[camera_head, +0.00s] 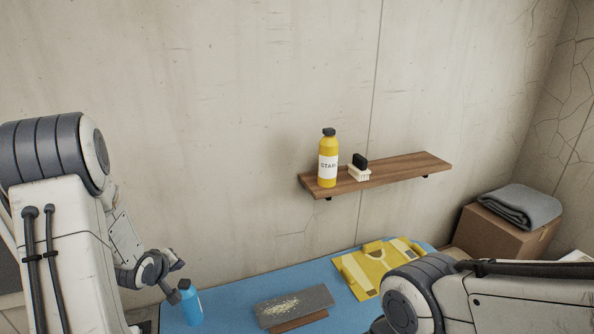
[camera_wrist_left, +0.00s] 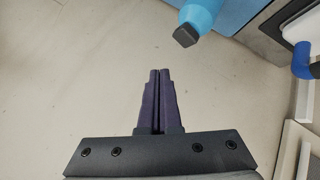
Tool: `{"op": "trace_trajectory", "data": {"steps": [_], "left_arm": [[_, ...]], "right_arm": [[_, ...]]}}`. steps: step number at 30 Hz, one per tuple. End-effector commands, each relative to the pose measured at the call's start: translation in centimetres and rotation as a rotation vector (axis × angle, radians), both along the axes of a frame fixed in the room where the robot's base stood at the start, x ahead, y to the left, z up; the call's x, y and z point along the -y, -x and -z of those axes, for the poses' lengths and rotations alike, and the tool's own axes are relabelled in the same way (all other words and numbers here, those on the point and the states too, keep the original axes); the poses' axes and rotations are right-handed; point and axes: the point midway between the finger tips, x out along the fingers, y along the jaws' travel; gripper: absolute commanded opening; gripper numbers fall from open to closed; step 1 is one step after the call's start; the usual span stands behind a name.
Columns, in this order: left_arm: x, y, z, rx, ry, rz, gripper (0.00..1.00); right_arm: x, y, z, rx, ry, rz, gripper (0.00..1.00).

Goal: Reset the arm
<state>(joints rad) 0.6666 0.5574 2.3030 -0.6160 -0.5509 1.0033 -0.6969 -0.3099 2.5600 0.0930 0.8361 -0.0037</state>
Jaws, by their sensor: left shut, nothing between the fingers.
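My left gripper (camera_head: 176,280) is at the left in the head view, just above and left of a blue bottle with a dark cap (camera_head: 190,304). In the left wrist view its two dark fingers (camera_wrist_left: 159,75) are together with nothing between them. The blue bottle also shows at the top of the left wrist view (camera_wrist_left: 202,16), apart from the fingertips. My right arm comes in at the lower right of the head view, but its gripper is out of view.
A wooden shelf (camera_head: 405,170) on the wall holds a yellow bottle (camera_head: 327,160) and a brush (camera_head: 359,170). A cardboard box (camera_head: 497,233) with a folded grey cloth (camera_head: 522,205) stands right.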

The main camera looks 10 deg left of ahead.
Motion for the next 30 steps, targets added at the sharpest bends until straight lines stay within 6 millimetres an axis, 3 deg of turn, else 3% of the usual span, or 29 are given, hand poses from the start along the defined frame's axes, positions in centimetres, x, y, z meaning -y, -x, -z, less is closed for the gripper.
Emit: {"op": "trace_trajectory", "data": {"steps": [2,5,8,11,14,17,21,24,27,30], "left_arm": [[1.5,-0.5,-0.1,-0.021,-0.023,0.038,0.00],[5.3,-1.1,-0.5,-0.085,-0.085,0.137,0.00],[11.1,-1.0,-1.1,-0.178,-0.168,0.287,0.00],[17.4,0.7,-1.7,-0.273,-0.245,0.460,0.00],[23.2,3.8,-2.1,-0.362,-0.308,0.644,0.00],[28.6,8.3,-2.4,-0.445,-0.357,0.852,0.00],[34.1,15.9,-2.6,-0.545,-0.401,1.156,0.00],[36.1,20.7,-2.8,-0.598,-0.418,1.342,0.00],[37.0,24.3,-2.9,-0.634,-0.425,1.479,0.00],[37.1,26.2,-3.1,-0.654,-0.428,1.553,0.00]], "right_arm": [[0.0,0.0,0.4,0.000,0.000,0.000,0.50],[0.0,0.0,1.3,0.000,0.000,0.000,0.50],[0.0,0.0,2.4,0.000,0.000,0.001,0.50],[0.0,0.0,3.5,0.000,0.000,0.002,0.50],[0.0,0.0,4.6,0.000,0.000,0.003,0.50],[0.0,0.0,5.6,0.000,0.000,0.003,0.50],[0.0,0.0,6.9,0.000,0.000,0.004,0.50],[0.0,0.0,7.5,0.000,0.000,0.005,0.50],[0.0,0.0,7.9,0.000,0.000,0.005,0.50],[0.0,0.0,8.1,0.000,0.000,0.005,0.50]]}}
